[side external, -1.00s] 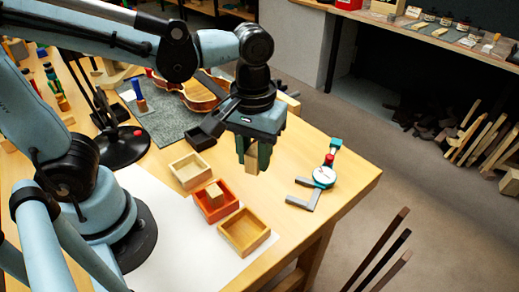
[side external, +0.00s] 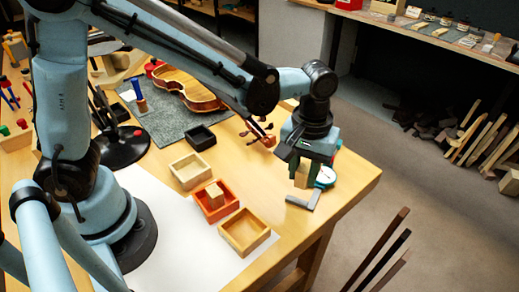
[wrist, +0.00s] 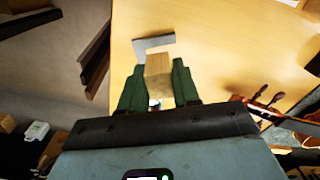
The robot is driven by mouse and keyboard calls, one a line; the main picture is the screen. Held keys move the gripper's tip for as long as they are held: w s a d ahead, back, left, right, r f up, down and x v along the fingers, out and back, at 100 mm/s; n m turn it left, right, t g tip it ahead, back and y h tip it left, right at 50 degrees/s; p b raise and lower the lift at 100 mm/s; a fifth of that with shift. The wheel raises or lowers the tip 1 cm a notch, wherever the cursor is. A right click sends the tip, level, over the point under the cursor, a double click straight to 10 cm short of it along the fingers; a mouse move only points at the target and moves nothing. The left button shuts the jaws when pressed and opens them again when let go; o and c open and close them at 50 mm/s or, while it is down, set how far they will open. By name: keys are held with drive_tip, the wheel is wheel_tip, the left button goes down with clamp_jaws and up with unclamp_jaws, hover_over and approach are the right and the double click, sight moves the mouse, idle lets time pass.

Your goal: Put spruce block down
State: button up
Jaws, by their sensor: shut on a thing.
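My gripper (side external: 306,180) is shut on the spruce block (side external: 301,177), a pale wooden block. In the wrist view the block (wrist: 158,78) sits between the two green fingers (wrist: 159,86). I cannot tell how far the block is above the bench. Another pale block (side external: 214,195) lies in the orange-red tray (side external: 230,206).
A pale wooden tray (side external: 189,171), a honey-coloured tray (side external: 244,233) and a black tray (side external: 199,138) stand on the bench (side external: 345,180) to the left. A violin (side external: 188,88) lies on a grey mat (side external: 172,124) behind. The bench's right edge is near.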

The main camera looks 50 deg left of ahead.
drive_tip(key=shift+w+a+f, duration=0.5)
drive_tip(key=shift+w+a, duration=0.05)
drive_tip(key=shift+w, duration=0.15)
drive_tip(key=shift+f, duration=2.05)
drive_tip(key=o, duration=1)
drive_tip(key=shift+f, duration=0.15)
